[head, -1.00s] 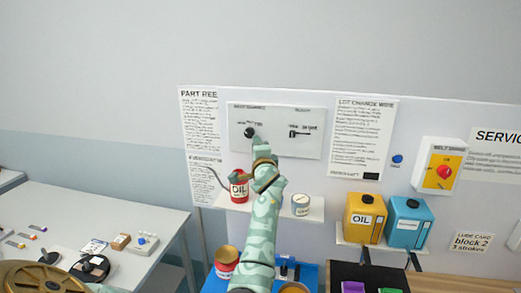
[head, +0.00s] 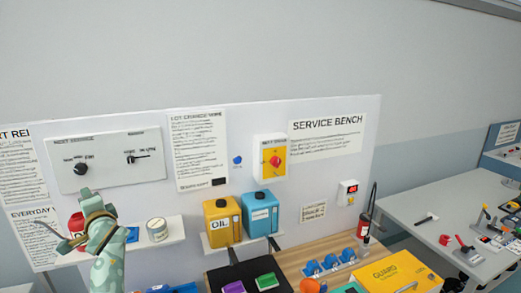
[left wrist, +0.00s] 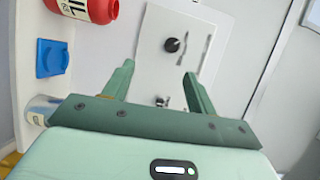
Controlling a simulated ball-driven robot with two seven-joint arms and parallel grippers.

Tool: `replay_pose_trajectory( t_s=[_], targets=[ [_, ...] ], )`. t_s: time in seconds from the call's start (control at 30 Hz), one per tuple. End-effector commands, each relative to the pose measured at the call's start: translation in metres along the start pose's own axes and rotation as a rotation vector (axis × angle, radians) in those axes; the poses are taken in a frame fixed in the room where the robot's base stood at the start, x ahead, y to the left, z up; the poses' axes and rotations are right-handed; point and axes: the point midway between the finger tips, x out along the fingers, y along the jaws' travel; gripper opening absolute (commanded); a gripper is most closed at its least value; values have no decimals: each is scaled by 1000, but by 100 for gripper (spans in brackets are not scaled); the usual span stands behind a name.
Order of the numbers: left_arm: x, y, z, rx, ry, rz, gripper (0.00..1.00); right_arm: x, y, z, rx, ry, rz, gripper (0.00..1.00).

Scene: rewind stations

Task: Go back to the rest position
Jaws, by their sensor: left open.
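My left arm rises from the lower left of the head view. Its gripper (head: 88,205) is in front of the lower left of the service board, below the white switch panel (head: 112,158). In the left wrist view the two green fingers (left wrist: 158,85) are apart with nothing between them. The switch panel (left wrist: 182,42) with its black knob (left wrist: 172,45) lies beyond the fingertips. A red can (left wrist: 90,8) and a blue block (left wrist: 52,58) are on the shelf at the left of that view. My right gripper is not in view.
A white shelf (head: 176,229) holds a pale tin (head: 157,230). A yellow oil can (head: 222,222) and a blue can (head: 260,213) stand on another shelf. A red knob switch (head: 272,160) is on the board. A grey table (head: 421,213) with tools stands at right.

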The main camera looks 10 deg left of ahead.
Motion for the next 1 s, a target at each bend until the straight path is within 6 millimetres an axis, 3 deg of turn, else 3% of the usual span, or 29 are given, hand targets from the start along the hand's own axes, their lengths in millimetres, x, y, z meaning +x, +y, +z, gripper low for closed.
replay_pose_trajectory(
  t_s=[0.07, 0.2, 0.3, 0.5, 0.7, 0.77, 1.0],
  targets=[
    [-30, 34, 19, -16, -1, 48, 57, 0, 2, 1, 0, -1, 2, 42],
    [-113, 100, 46, -85, 41, 206, 57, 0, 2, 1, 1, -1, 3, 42],
    [-172, 135, 59, -121, 75, 337, 57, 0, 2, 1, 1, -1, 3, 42],
    [-262, 175, 82, -156, 111, 558, 57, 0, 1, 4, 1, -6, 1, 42],
    [-337, 194, 104, -171, 126, 754, 57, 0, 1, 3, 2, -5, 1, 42],
    [-358, 197, 111, -172, 127, 812, 57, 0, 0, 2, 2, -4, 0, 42],
    [-360, 299, 100, -170, 129, 906, 57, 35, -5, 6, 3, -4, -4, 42]
  ],
)
